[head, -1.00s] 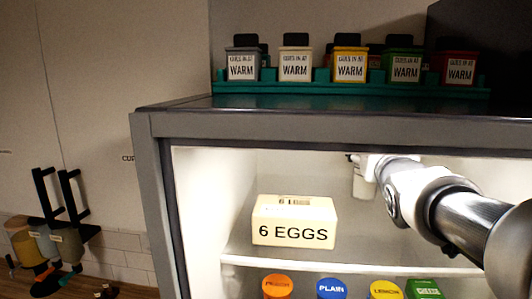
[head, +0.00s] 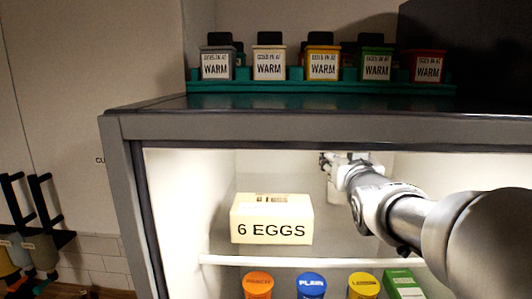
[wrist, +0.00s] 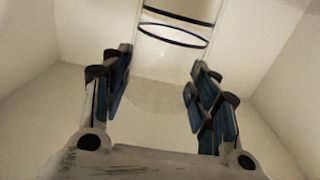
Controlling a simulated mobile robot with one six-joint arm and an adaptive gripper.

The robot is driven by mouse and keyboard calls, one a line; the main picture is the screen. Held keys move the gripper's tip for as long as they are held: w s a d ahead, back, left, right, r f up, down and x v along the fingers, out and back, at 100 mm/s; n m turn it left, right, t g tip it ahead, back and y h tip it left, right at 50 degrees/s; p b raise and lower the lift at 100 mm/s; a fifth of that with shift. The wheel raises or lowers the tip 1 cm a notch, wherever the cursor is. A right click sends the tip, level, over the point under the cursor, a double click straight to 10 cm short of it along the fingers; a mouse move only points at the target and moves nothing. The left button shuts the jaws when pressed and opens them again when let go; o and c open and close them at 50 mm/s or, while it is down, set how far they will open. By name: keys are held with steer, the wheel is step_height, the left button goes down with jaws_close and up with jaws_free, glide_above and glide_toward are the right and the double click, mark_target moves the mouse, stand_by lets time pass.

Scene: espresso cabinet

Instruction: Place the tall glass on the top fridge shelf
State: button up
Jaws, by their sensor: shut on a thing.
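The tall glass (wrist: 175,34) is clear with dark rings and sits between my fingers in the wrist view. My gripper (wrist: 158,84) is shut on it, one blue-padded finger pair on each side. In the head view my gripper (head: 330,163) is inside the lit fridge, above the top shelf (head: 222,260), behind and right of the egg box. The glass cannot be made out clearly there. The wrist view shows pale inner walls around it; whether the glass touches the shelf cannot be told.
A "6 EGGS" box (head: 271,230) stands on the top shelf, left of my arm. Lidded containers, such as the orange one (head: 258,284), stand below. The fridge's top edge (head: 300,126) runs above my arm. Jars in a green rack (head: 285,87) stand on top.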

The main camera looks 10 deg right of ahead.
steer(key=o, duration=1.8)
steer(key=shift+r, duration=0.1)
steer(key=s, duration=0.4)
steer(key=s+a+b, duration=0.1)
steer(key=s, duration=0.3)
steer(key=s+a, duration=0.1)
steer(key=s, duration=0.2)
steer(key=shift+s+a, duration=0.2)
steer(key=shift+s, duration=0.2)
